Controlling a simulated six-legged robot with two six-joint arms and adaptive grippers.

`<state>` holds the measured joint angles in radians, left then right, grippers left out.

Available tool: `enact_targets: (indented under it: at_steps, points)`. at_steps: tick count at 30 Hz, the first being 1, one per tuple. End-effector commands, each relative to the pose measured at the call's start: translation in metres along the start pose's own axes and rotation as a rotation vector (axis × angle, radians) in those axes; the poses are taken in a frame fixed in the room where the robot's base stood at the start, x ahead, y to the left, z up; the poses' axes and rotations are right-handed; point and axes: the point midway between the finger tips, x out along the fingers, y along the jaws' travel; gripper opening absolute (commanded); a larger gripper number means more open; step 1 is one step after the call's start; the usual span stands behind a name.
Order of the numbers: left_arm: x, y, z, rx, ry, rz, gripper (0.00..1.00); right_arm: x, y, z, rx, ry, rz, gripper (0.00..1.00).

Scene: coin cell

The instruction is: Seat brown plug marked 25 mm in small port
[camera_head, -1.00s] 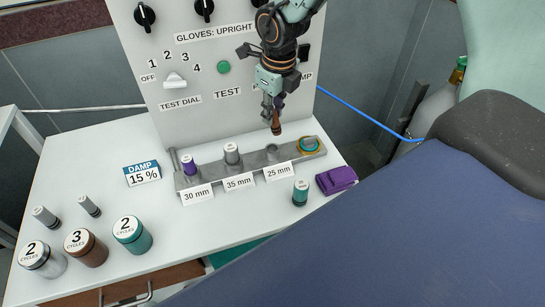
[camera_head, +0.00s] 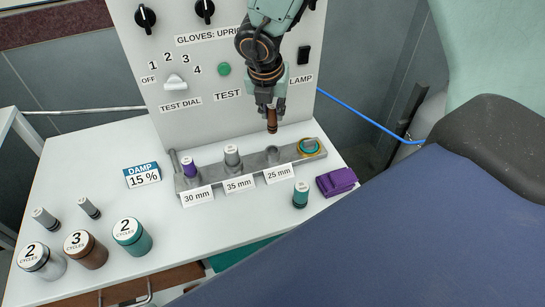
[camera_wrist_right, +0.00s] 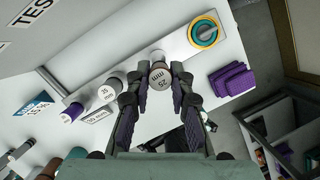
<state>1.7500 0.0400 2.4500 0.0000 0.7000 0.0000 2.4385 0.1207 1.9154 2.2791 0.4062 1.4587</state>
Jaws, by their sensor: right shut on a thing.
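My right gripper (camera_head: 270,106) is shut on the brown plug (camera_head: 272,122), which hangs below the fingertips, roughly upright. In the right wrist view the plug's round end (camera_wrist_right: 160,76) reads "25 mm" and sits between the two fingers (camera_wrist_right: 155,84). The small port (camera_head: 272,152) is behind the 25 mm card (camera_head: 279,174) on the grey rail (camera_head: 252,162). The plug is above and apart from that port. In the wrist view the plug hides most of the port. My left gripper is not in view.
A purple plug (camera_head: 190,166) and a grey plug (camera_head: 232,156) stand in the rail to the left. A ringed teal piece (camera_head: 309,147) is at its right end. The panel (camera_head: 215,85) rises close behind.

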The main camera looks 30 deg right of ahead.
Motion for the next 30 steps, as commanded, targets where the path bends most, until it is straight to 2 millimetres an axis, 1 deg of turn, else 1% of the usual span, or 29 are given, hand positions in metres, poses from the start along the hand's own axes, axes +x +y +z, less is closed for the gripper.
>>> enact_targets:
  at_steps: [6, 8, 15, 18, 22, 27, 30]
  points:
    - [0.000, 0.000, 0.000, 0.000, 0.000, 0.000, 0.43, 0.000, 0.000, -0.001, 0.054, -0.036, -0.010, 0.00]
    - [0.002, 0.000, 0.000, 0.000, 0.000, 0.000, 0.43, 0.004, 0.000, -0.002, 0.057, -0.039, -0.010, 0.00]
    - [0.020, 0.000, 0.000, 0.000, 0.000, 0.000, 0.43, 0.045, 0.000, -0.016, 0.058, -0.040, -0.011, 0.00]
    - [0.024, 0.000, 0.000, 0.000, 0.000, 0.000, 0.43, 0.057, 0.001, -0.019, 0.058, -0.040, -0.009, 0.00]
    - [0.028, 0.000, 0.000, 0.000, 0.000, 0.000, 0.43, 0.065, 0.001, -0.022, 0.059, -0.041, -0.008, 0.00]
    - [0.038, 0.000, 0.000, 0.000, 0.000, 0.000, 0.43, 0.089, 0.001, -0.030, 0.057, -0.040, -0.010, 0.00]
    - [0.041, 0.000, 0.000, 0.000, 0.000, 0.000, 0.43, 0.096, 0.001, -0.033, 0.058, -0.040, -0.009, 0.00]
